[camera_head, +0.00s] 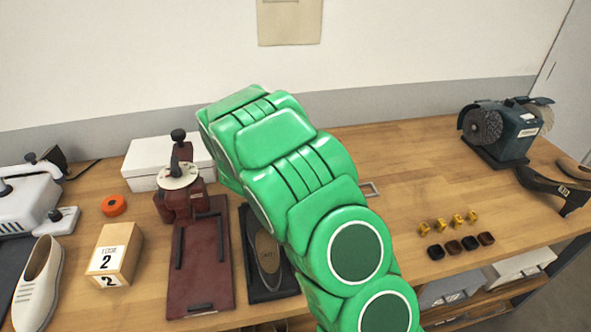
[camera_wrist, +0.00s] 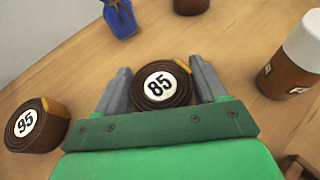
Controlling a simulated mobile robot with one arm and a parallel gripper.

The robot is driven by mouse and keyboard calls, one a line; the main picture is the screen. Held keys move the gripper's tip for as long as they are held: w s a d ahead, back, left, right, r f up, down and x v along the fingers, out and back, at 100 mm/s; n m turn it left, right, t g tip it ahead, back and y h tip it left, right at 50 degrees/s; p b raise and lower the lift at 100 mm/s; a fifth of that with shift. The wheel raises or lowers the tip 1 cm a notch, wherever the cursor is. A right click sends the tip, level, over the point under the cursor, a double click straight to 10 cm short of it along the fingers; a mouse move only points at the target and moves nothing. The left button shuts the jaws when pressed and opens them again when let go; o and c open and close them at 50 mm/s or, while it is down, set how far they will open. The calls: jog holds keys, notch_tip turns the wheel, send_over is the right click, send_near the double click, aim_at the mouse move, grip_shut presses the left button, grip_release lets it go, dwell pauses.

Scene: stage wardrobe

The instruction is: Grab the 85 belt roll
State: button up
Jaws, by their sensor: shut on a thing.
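The 85 belt roll (camera_wrist: 162,88) is a dark brown coil with a white round label reading 85. It shows in the wrist view between the two grey fingers of my gripper (camera_wrist: 162,84), which is shut on it. The wooden surface shows around it; I cannot tell whether the roll touches it. In the head view my green arm hides the gripper and this roll. Another brown roll labelled 95 (camera_wrist: 37,124) lies to the left in the wrist view, apart from my gripper.
In the wrist view a blue pouch (camera_wrist: 120,18), another brown roll (camera_wrist: 191,4) and a brown bottle with a white cap (camera_wrist: 294,62) stand around. In the head view the bench holds a grinder (camera_head: 503,130), a red press (camera_head: 185,190) and a numbered box (camera_head: 114,254).

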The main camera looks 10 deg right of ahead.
jog(key=shift+r, duration=0.5)
jog(key=r, duration=0.3)
jog(key=shift+s, duration=0.25)
jog(key=s+r, duration=0.9)
jog(key=s, duration=0.4)
jog(key=shift+s+a, duration=0.25)
